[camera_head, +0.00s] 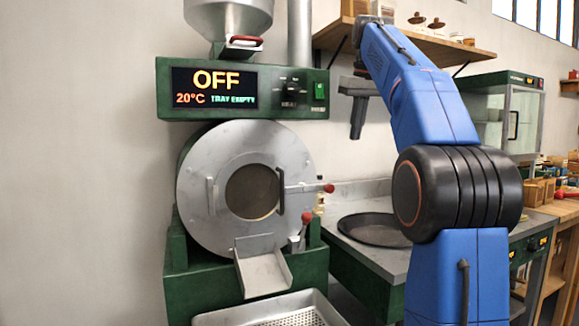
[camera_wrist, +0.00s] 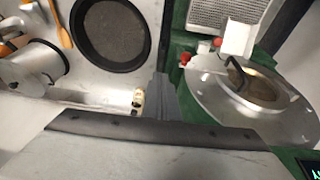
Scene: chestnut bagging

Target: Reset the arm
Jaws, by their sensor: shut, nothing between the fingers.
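My gripper (camera_head: 356,134) hangs with its fingers pointing down, right of the roaster's control panel and above the steel counter. It is shut and empty. My blue arm rises at the right and bends over at the top to hold it there. In the wrist view my gripper (camera_wrist: 160,78) shows as a narrow grey pair of fingers with nothing between them. Nothing touches the fingers.
The green roaster (camera_head: 184,270) has a round steel front; its panel (camera_head: 215,88) reads OFF, 20°C, TRAY EMPTY. A dark round pan (camera_head: 372,230) lies on the counter. A wooden shelf (camera_head: 445,46) runs behind my arm. A glass cabinet (camera_head: 508,118) stands at right.

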